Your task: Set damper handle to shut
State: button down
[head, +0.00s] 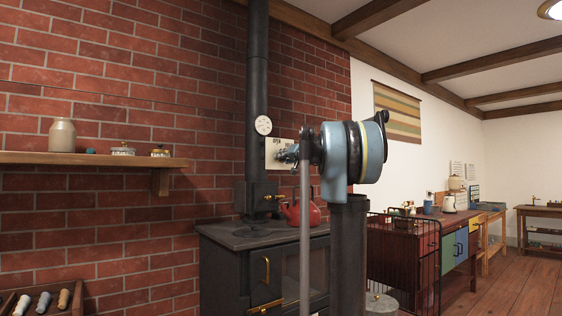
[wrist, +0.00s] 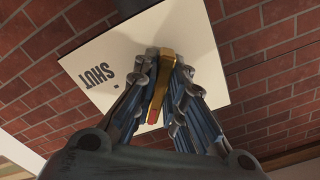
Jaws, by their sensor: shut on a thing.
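The damper handle (wrist: 164,78) is a brass bar with a red tip, seen in the wrist view in front of a white plate (wrist: 197,25). The plate reads SHUT, with a dot beside the word, left of the handle in the wrist view. My gripper (wrist: 163,62) is shut on the handle, with a finger on either side of it. My gripper (head: 288,154) and arm cover part of the plate there, and the handle is hidden.
A black stove (head: 222,262) stands below, with a red kettle (head: 301,212) on top. A round white gauge (head: 263,125) is on the pipe. A wooden shelf (head: 85,159) with jars is at left. A black wire rack (head: 402,262) stands right of the stove.

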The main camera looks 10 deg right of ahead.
jog(key=m, duration=0.5)
jog(key=shift+d+f+m, duration=0.15)
jog(key=shift+m, duration=0.15)
jog(key=m, duration=0.4)
jog(key=shift+f+m, duration=0.1)
jog(key=shift+m, duration=0.2)
jog(key=c, duration=1.6)
grip_release()
jog(key=shift+c, duration=0.2)
jog(key=v, duration=1.2)
jog(key=shift+w, duration=0.15)
